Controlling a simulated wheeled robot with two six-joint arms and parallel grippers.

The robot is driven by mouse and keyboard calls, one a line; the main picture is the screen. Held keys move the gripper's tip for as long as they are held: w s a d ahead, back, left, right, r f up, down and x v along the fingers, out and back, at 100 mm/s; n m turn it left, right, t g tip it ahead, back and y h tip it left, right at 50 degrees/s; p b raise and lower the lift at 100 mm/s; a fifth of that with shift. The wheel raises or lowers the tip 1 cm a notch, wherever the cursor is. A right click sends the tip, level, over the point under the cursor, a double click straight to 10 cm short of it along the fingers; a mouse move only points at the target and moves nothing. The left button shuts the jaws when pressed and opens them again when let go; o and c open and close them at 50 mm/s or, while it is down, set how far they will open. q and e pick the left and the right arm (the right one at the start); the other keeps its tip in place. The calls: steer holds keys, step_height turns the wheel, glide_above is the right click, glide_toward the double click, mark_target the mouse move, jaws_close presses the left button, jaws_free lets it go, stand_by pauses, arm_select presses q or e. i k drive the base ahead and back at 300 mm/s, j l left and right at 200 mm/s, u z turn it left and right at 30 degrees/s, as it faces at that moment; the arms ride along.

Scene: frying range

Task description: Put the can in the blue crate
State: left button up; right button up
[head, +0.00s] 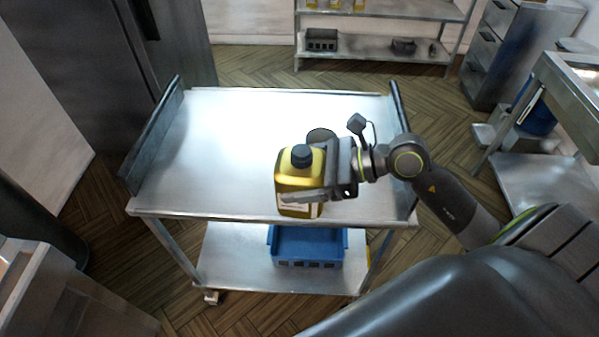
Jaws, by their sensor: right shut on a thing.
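The can (291,171) is a yellow jug with a dark cap and stands upright at the front edge of the trolley's top. My right gripper (312,189) reaches in from the right and is shut on the can. One finger crosses the can's front low down. I cannot tell whether the can's base touches the trolley top. The blue crate (306,249) sits on the trolley's lower shelf, below the can. The top's front edge hides the crate's back part and most of its inside. My left gripper is not in view.
The steel trolley top (215,150) is mostly bare, with raised dark sides left and right. A dark round thing (321,135) shows behind the can. The lower shelf (225,257) is clear left of the crate. A rack (380,50) stands at the back, a counter at the right.

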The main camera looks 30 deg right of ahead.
mark_target(307, 245)
steer(key=k+l+z, duration=0.1)
steer(key=z, duration=0.3)
steer(key=k+l+z, duration=0.1)
steer(key=l+z, duration=0.5)
steer(key=z, duration=0.2)
steer(key=l+z, duration=0.2)
steer(key=z, duration=0.15)
steer(key=l+z, duration=0.2)
steer(key=z, duration=0.15)
steer(key=i+l+z, duration=0.1)
steer(key=z, duration=0.25)
steer(key=i+l+u, duration=0.25)
steer(key=l+u, duration=0.3)
steer(key=i+u, duration=0.1)
steer(key=u, duration=0.3)
steer(key=l+u, duration=0.15)
steer(key=u, duration=0.25)
steer(key=i+l+u, duration=0.1)
steer(key=u, duration=0.25)
steer(key=i+l+u, duration=0.1)
steer(key=u, duration=0.3)
steer(key=l+u, duration=0.6)
steer(key=u, duration=0.15)
steer(key=l+u, duration=0.35)
steer(key=j, duration=0.1)
